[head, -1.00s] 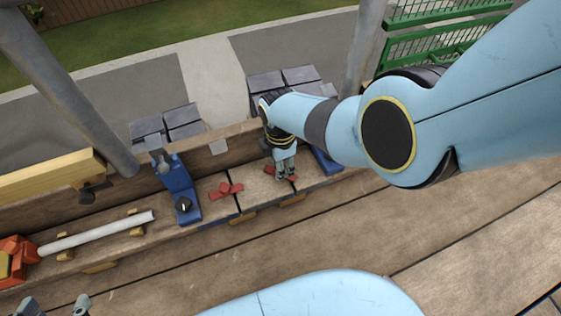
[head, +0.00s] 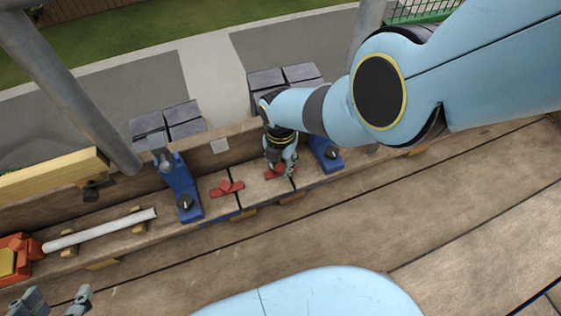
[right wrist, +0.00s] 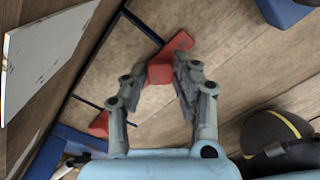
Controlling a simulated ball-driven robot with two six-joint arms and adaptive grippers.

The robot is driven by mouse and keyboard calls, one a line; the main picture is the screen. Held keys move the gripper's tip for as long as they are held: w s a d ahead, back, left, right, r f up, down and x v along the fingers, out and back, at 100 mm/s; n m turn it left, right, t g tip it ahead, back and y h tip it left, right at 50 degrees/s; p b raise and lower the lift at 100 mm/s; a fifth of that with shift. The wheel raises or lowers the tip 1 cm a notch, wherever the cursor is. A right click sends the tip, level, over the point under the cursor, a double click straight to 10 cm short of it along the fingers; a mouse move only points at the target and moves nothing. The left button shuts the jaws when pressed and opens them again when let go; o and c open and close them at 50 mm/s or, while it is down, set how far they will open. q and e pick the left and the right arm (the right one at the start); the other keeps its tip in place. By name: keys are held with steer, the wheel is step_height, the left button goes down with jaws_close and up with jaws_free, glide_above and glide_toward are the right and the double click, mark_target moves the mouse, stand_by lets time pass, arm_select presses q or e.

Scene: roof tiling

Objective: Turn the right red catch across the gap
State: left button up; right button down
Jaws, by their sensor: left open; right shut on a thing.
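The right red catch (head: 274,172) sits on the wooden ledge, beside a dark gap between boards. In the right wrist view the catch (right wrist: 168,62) lies slantwise between my fingers, and the dark gap line runs up to it. My right gripper (head: 284,170) is shut on this catch, one finger on each side; it also fills the right wrist view (right wrist: 165,80). The fingers hide part of the catch in the head view. My left gripper (head: 55,302) is open and empty at the bottom left, partly cut off.
A second red catch (head: 226,188) lies to the left on the ledge. Blue clamps with dark knobs stand at the left (head: 181,186) and right (head: 325,152) of the catches. A white tube (head: 100,230) rests farther left. The planks in front are clear.

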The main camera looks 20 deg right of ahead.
mark_target(281, 166)
steer(key=shift+s, duration=0.1)
stand_by(0.4)
steer(key=c, duration=1)
jaws_free()
steer(key=shift+r, duration=3.7)
